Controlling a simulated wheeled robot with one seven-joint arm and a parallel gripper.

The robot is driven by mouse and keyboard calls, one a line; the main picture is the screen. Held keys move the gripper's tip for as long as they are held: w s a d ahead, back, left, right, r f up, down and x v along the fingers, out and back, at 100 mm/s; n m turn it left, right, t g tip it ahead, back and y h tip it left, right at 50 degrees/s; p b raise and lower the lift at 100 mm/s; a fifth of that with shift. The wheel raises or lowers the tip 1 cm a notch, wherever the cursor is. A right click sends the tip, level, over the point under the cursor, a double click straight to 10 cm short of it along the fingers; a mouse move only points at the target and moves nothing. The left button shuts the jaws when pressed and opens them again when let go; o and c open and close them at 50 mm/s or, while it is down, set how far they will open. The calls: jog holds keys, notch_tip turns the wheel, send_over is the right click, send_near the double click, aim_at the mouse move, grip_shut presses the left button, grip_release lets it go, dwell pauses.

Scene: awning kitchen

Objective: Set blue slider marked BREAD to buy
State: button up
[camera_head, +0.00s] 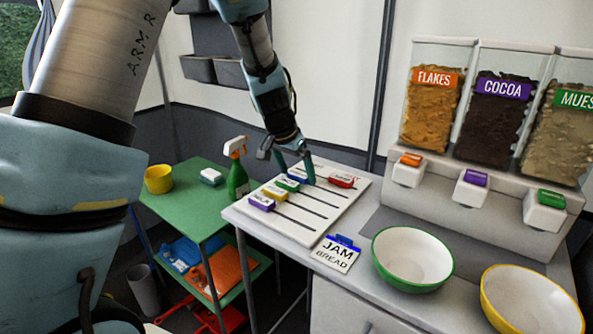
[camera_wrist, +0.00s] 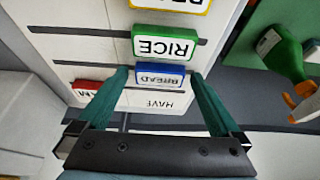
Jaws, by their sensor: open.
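The blue slider marked BREAD (camera_wrist: 160,75) sits on the white board (camera_head: 318,213), at the same end of its track as the green RICE slider (camera_wrist: 164,43). The printed word HAVE (camera_wrist: 167,104) is beside it, upside down in the wrist view. In the head view the blue slider (camera_head: 297,177) is partly hidden by my gripper (camera_head: 296,168). My gripper is open, with one finger on each side of the blue slider in the wrist view (camera_wrist: 159,74). I cannot tell whether they touch it. The red slider (camera_head: 341,180) sits at the opposite side of the board.
Yellow (camera_head: 275,193) and purple (camera_head: 262,201) sliders line the board's left side. A JAM BREAD card (camera_head: 336,255) and bowls (camera_head: 412,258) stand in front, with food dispensers (camera_head: 487,120) at right. A green spray bottle (camera_head: 238,180) stands on the green cart at left.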

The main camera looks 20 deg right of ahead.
grip_shut()
dwell(0.8)
